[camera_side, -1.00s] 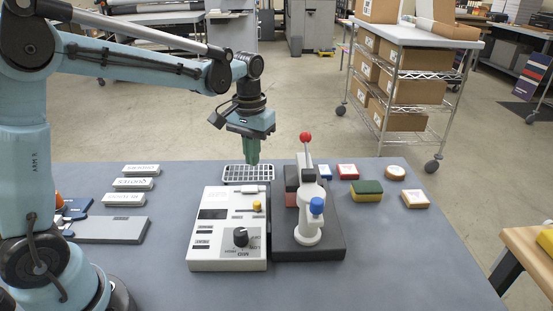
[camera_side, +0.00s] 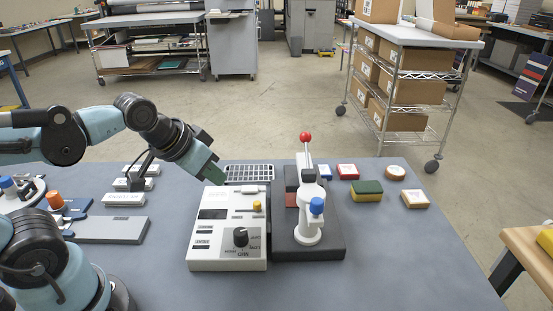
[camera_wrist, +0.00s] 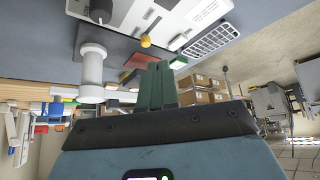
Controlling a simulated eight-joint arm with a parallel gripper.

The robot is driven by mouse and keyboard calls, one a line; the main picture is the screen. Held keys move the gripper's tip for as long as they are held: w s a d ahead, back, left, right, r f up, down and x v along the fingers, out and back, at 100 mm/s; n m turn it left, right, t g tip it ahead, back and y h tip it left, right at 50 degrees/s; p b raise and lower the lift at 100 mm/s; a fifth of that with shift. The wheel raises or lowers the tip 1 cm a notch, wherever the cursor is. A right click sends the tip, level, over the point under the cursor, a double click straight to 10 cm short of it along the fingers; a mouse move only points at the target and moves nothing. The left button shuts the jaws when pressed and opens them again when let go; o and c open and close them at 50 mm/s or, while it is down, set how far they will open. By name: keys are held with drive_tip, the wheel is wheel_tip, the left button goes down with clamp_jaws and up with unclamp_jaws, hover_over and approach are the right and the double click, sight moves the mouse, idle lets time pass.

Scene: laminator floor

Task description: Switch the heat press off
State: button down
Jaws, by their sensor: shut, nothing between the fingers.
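The white control box (camera_side: 201,262) lies on the grey table. It has a black knob (camera_side: 240,237) with small labels around it, "MID" readable below; I cannot tell its exact setting. A yellow slider or lever (camera_side: 257,206) sits above the knob. The press (camera_side: 308,230), with a black base, white column, red ball handle and blue knob, stands right of the box. My gripper (camera_side: 217,180), with green fingers, is shut and empty, tilted down near the box's far left corner. In the wrist view my fingers (camera_wrist: 158,84) are together, with the box (camera_wrist: 165,17) beyond.
A slotted white tray (camera_side: 249,173) lies behind the box. A green and yellow sponge (camera_side: 367,191) and small blocks (camera_side: 347,171) lie to the right. White labelled blocks (camera_side: 123,199) and a grey plate (camera_side: 122,231) lie left.

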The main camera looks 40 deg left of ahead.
drive_tip(key=shift+s+f, duration=0.15)
drive_tip(key=shift+s, duration=0.1)
wheel_tip(320, 180, up, 5)
drive_tip(key=n+g, duration=0.7)
drive_tip(key=n, duration=0.2)
hover_over(244, 188)
wheel_tip(244, 188, down, 14)
drive_tip(key=shift+r, duration=0.25)
drive_tip(key=shift+f, duration=0.15)
idle(0.5)
